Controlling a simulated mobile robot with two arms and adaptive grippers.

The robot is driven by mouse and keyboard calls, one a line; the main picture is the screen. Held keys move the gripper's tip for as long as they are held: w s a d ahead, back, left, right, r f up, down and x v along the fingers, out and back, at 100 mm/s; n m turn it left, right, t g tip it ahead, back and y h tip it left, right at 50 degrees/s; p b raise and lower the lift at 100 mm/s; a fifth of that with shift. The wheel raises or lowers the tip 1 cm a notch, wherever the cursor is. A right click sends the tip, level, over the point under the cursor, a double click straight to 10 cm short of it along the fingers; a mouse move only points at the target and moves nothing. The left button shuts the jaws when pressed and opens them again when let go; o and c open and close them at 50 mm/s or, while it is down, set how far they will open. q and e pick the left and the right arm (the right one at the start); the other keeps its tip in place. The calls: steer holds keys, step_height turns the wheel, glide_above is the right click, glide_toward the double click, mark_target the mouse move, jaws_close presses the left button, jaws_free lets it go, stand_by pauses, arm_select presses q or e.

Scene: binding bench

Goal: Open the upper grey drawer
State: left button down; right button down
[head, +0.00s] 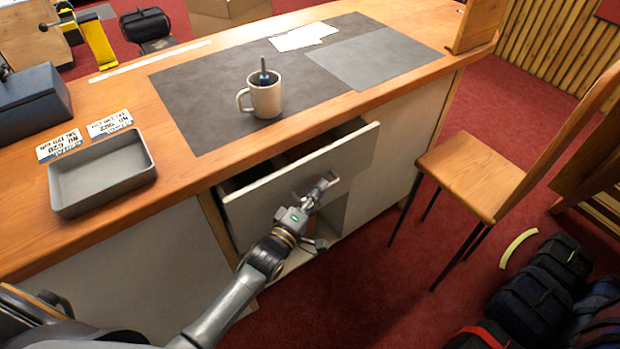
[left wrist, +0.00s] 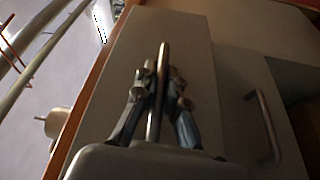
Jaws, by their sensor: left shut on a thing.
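The upper grey drawer (head: 358,157) stands partly pulled out from under the wooden bench, with a dark gap into its inside behind the front panel. My left gripper (head: 322,188) is at the middle of that front. In the left wrist view the fingers (left wrist: 160,85) are shut on the drawer's upright-looking bar handle (left wrist: 163,60), one on each side. A second bar handle (left wrist: 264,122) shows on the neighbouring panel to the right, free of the gripper. My right gripper is in neither view.
On the bench top (head: 190,185) are a mug (head: 265,98) with a dark-handled thing in it, a grey tray (head: 100,172) and printed plates (head: 58,146). A wooden chair (head: 470,175) stands right of the drawer. Bags (head: 540,300) lie on the red floor at lower right.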

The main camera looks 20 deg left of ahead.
arm_select(q)
steer(key=s+d+p, duration=0.2)
steer(key=s+d, duration=0.9)
steer(key=d, duration=0.3)
steer(key=shift+d, duration=0.15)
steer(key=shift+s+f, duration=0.1)
steer(key=c, duration=1.4)
jaws_free()
steer(key=v, duration=1.2)
